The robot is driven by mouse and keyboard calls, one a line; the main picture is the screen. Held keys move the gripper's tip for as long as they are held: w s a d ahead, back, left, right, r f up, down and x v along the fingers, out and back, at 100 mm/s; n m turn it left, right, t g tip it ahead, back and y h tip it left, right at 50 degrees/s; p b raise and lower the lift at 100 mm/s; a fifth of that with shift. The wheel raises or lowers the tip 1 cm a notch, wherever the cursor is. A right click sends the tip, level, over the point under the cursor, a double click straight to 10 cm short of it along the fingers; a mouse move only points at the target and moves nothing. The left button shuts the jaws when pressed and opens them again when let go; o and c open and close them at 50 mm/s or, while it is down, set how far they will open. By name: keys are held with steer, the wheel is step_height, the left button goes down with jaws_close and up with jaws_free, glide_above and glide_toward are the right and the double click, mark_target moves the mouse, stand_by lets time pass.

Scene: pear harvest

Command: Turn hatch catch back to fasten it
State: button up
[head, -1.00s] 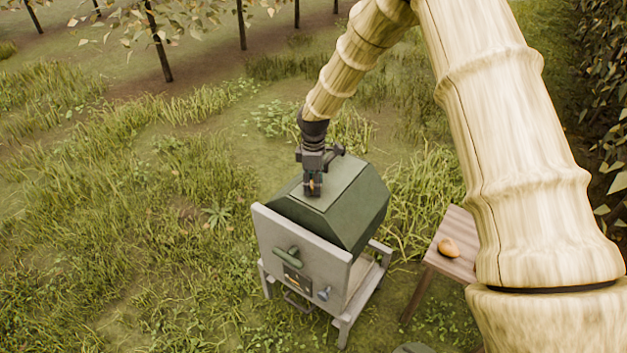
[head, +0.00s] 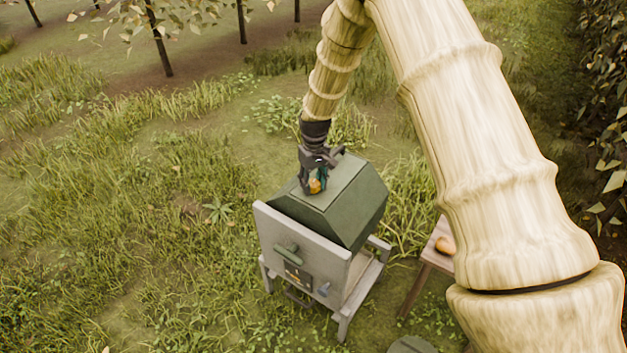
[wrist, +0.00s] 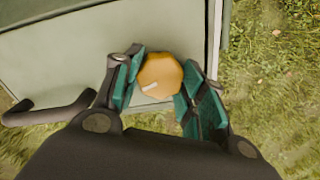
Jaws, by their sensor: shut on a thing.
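My gripper (head: 315,184) is on top of the green box with sloping sides (head: 348,215). In the wrist view its two teal-padded fingers (wrist: 160,92) are shut on an orange-yellow, many-sided knob with a pale mark (wrist: 162,75), which I take to be the hatch catch. The knob shows as a small orange spot between the fingers in the head view (head: 316,186). It lies over the flat green lid (wrist: 60,60), near its edge. How the knob is fixed to the lid is hidden by my fingers.
The grey front panel (head: 275,228) carries a green handle (head: 286,254) and a small dark plate (head: 298,276). A wooden table (head: 433,258) with an orange-brown fruit (head: 446,245) stands at the right. A dark curved bar (wrist: 45,112) crosses the lid's edge. Grass surrounds the box.

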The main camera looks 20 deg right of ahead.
mark_target(315, 183)
steer(key=shift+m, duration=1.9)
steer(key=shift+p, duration=0.3)
steer(key=o, duration=1)
steer(key=shift+o, duration=0.2)
step_height(315, 183, up, 12)
steer(key=shift+d, duration=0.25)
